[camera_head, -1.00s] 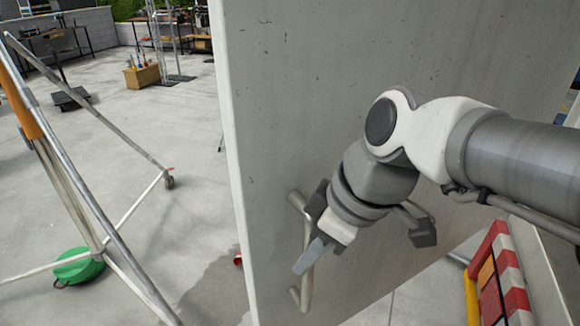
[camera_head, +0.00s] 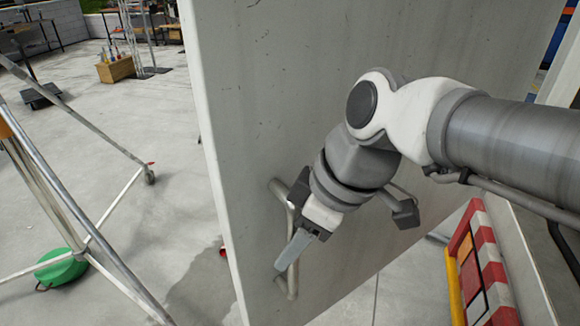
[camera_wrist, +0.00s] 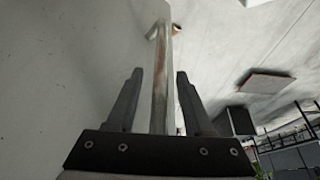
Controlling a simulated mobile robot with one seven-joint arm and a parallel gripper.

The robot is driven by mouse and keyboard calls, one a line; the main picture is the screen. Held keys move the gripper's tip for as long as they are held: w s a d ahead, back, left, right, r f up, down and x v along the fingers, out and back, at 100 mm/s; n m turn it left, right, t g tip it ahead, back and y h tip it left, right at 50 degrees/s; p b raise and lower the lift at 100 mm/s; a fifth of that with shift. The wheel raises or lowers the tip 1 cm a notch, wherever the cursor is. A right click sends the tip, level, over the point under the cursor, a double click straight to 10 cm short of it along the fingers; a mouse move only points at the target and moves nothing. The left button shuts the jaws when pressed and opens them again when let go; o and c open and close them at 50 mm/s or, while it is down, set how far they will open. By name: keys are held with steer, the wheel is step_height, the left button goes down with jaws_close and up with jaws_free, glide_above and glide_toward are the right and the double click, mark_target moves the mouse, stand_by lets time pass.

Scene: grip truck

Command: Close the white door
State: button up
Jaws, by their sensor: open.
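The white door (camera_head: 270,110) stands open across the middle of the head view, a large greyish-white panel. Its bar handle (camera_head: 289,225) is near the door's left edge. My gripper (camera_head: 293,250) is at the handle, in front of the door face. In the wrist view the handle (camera_wrist: 160,85) runs between the two fingers of my gripper (camera_wrist: 158,95), with gaps seen on both sides. The fingers are open. Part of the handle is hidden behind my gripper in the head view.
A metal frame on casters (camera_head: 100,240) stands at the left, with a green round object (camera_head: 62,267) at its foot. A red and white striped barrier (camera_head: 482,262) is at the lower right. A wooden box (camera_head: 115,69) is farther back.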

steer(key=p+v, duration=0.1)
steer(key=v, duration=1.6)
steer(key=shift+w+r, duration=0.1)
steer(key=shift+r, duration=0.1)
